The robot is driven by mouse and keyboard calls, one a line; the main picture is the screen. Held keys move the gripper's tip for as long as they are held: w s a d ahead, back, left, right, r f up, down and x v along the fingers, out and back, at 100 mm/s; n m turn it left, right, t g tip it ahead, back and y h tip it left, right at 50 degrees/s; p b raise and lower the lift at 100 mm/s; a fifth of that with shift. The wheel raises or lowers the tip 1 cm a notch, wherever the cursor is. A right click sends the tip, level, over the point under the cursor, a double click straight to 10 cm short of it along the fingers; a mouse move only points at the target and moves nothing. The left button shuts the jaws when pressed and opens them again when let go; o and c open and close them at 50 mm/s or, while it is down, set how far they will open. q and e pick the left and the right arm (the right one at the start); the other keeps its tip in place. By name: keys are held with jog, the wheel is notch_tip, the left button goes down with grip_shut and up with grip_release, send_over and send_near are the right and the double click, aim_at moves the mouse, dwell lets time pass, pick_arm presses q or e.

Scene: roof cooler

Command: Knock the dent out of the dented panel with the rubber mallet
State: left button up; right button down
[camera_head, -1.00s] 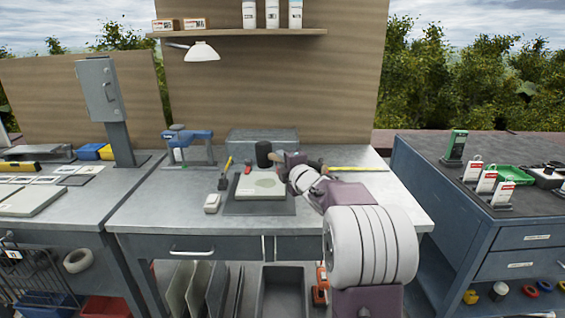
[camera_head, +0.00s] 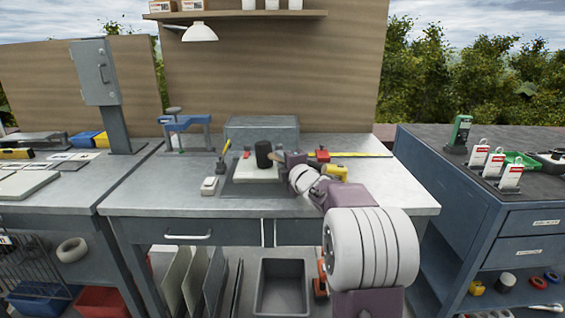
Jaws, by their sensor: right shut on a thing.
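The rubber mallet (camera_head: 263,153) has a black cylindrical head and a light handle. My right gripper (camera_head: 285,158) is shut on the handle, with the head to its left. The head overlaps the pale panel (camera_head: 250,175) in the camera_head view; I cannot tell whether it touches it. The panel lies on a dark mat (camera_head: 235,188) in the middle of the bench. The dent cannot be made out from this angle, and the mallet and my right arm cover part of the panel. My left gripper is not in view.
A hammer-like tool with a yellow handle (camera_head: 225,151) and a small white device (camera_head: 209,186) lie left of the mat. A blue clamp-like tool (camera_head: 185,123) stands at the back left. A red item (camera_head: 322,156) and a yellow item (camera_head: 336,172) lie beyond my right arm.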

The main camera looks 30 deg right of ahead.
notch_tip(320, 180, up, 15)
jog(key=p, duration=1.2)
jog(key=shift+f+p, duration=0.2)
jog(key=shift+p, duration=0.1)
